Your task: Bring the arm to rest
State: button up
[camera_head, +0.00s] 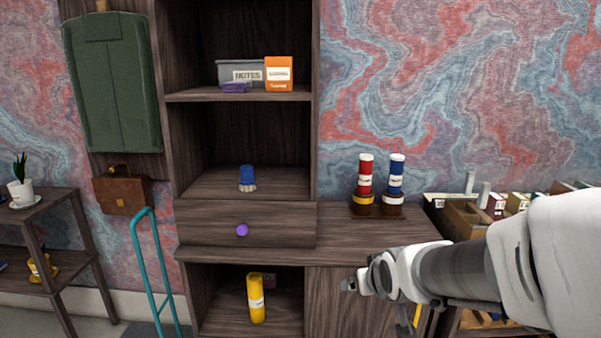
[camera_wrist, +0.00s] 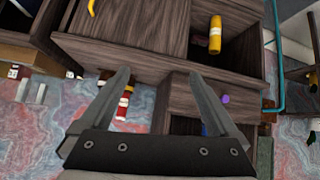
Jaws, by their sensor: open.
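My arm reaches in from the right in the head view, with my gripper (camera_head: 350,284) in front of the wooden cabinet (camera_head: 352,303), near its lower door. In the wrist view my gripper (camera_wrist: 166,78) has its two fingers spread wide apart, with nothing between them but the cabinet behind. The wrist picture is turned, with the cabinet's lower part at the top. The gripper is open and appears empty. Whether any part of it touches the cabinet cannot be told.
Red (camera_head: 365,177) and blue (camera_head: 396,177) cylinders stand on dark holders on the cabinet top. A yellow cylinder (camera_head: 256,297) stands in the lower compartment. The drawer (camera_head: 290,226) has a purple knob. A teal handle frame (camera_head: 150,275) stands left. Crates (camera_head: 466,219) sit at right.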

jog(key=s+d+r+m+g, duration=0.1)
jog(key=s+r+g, duration=0.15)
jog(key=s, duration=0.85)
jog(key=s+r+m+g, duration=0.1)
jog(key=s+r, duration=0.2)
jog(key=s, duration=0.7)
notch_tip(320, 180, up, 20)
jog(key=p, duration=2.1)
jog(key=shift+r, duration=0.25)
